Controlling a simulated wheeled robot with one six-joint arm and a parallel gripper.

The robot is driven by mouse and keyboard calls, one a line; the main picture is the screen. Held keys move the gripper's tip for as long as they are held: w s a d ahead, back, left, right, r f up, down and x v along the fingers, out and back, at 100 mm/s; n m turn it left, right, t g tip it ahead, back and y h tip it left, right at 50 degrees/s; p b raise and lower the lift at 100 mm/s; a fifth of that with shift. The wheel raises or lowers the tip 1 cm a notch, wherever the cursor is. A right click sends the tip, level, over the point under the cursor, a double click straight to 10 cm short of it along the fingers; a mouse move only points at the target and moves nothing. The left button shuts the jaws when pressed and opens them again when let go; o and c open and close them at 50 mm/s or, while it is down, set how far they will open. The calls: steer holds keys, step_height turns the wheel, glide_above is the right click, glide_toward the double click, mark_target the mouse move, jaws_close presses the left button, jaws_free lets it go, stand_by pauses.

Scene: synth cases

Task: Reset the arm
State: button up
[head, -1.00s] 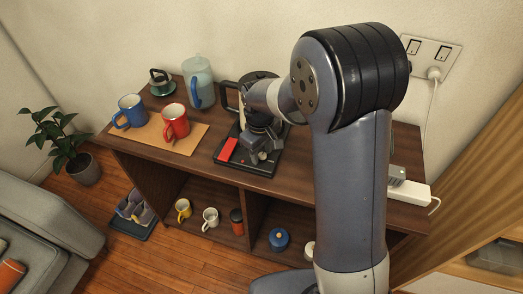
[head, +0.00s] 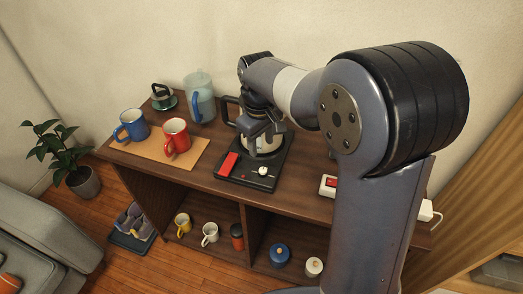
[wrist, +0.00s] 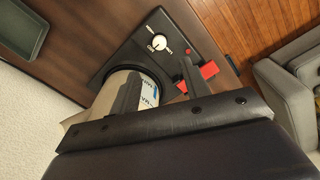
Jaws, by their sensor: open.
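My gripper (head: 264,135) is open and hangs in front of the coffee machine (head: 237,172) on the dark shelf top. In the head view it covers part of the machine's pale jug (head: 270,148); I cannot tell whether it touches it. In the wrist view my gripper (wrist: 158,85) has its two dark fingers apart, with nothing clearly held between them. The jug (wrist: 122,79), with a printed label, is partly hidden behind one finger. The machine's black base (wrist: 155,38) shows a white dial and a red switch.
A blue mug (head: 131,125) and a red mug (head: 176,136) stand on a tan board (head: 145,147) at left. A pale pitcher (head: 200,102) stands behind them. A power strip (head: 426,211) lies at right. Several mugs and jars fill the lower shelf.

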mark_target(262, 169)
steer(key=shift+r, duration=0.2)
step_height(262, 169, down, 11)
steer(key=shift+w+d+r, duration=0.1)
steer(key=shift+w+d, duration=0.05)
stand_by(0.5)
stand_by(0.4)
